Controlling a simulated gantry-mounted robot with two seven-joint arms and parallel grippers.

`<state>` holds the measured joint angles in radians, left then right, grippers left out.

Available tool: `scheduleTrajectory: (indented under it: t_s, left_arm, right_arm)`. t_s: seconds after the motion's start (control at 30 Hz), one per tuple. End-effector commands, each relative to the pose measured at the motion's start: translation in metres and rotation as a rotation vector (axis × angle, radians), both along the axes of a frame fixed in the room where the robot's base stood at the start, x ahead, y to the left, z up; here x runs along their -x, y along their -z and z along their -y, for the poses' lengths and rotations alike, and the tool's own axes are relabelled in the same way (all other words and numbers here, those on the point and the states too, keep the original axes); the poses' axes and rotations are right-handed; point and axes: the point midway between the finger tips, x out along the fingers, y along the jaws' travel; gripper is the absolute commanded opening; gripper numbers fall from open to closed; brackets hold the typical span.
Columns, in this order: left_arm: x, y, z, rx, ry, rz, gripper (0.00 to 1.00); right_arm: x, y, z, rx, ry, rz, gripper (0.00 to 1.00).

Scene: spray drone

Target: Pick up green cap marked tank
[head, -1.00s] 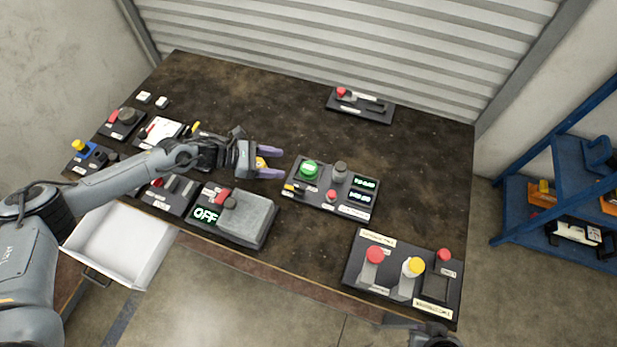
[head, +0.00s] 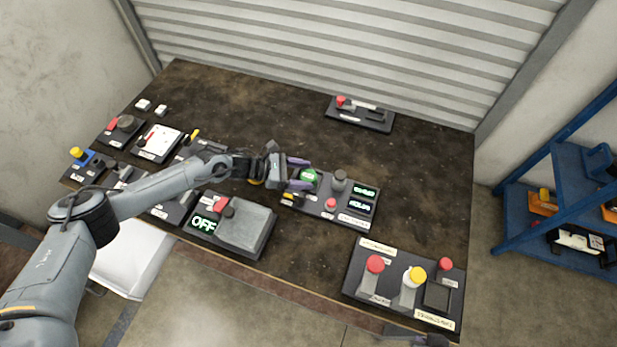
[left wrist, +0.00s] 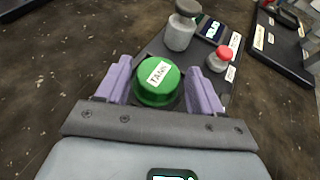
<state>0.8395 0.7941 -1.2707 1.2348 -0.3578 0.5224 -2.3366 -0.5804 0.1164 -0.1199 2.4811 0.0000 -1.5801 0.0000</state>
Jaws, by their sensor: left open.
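The green cap marked TANK (left wrist: 158,84) sits on the dark control panel in the middle of the table. In the left wrist view it stands between the two purple fingers of my left gripper (left wrist: 162,88), with a gap visible on each side. In the head view the green cap (head: 309,176) shows just beyond the fingertips of my left gripper (head: 300,174), partly covered by them. The left gripper is open. Only a small dark part of my right arm shows at the bottom edge of the head view, and its fingers cannot be made out.
The panel (head: 345,213) also carries a grey knob (head: 339,180), a small red button (head: 331,204) and displays. A panel with red and yellow caps (head: 352,284) lies at front right. An OFF display box (head: 245,228) stands to the left.

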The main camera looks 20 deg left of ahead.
Motion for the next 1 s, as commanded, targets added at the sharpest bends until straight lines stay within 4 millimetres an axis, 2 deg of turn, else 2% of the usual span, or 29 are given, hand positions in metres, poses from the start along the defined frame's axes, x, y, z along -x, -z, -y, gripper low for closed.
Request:
scheduleTrajectory:
  t_s: [0.1,0.37,0.6,0.67,1.0]
  left_arm:
    - [-0.0033,0.0032,0.0067,0.0,0.0,0.0,0.67]
    - [-0.0039,0.0037,0.0075,-0.001,0.0,0.0,0.67]
    - [-0.0038,0.0037,0.0074,-0.001,0.0,0.0,0.3]
    - [-0.0039,0.0033,0.0074,0.0,-0.001,0.0,0.23]
    - [-0.0042,0.0,0.0072,-0.001,-0.001,0.001,0.22]
  right_arm:
    - [0.0001,0.0011,0.0004,0.001,-0.001,-0.001,0.0]
    - [0.0002,0.0013,0.0013,0.006,-0.003,-0.001,0.0]
    - [0.0001,0.0014,0.0015,0.007,-0.004,-0.001,0.0]
    - [0.0001,0.0014,0.0015,0.007,-0.004,-0.001,0.0]
    - [0.0002,0.0008,0.0011,0.006,-0.003,-0.001,0.0]
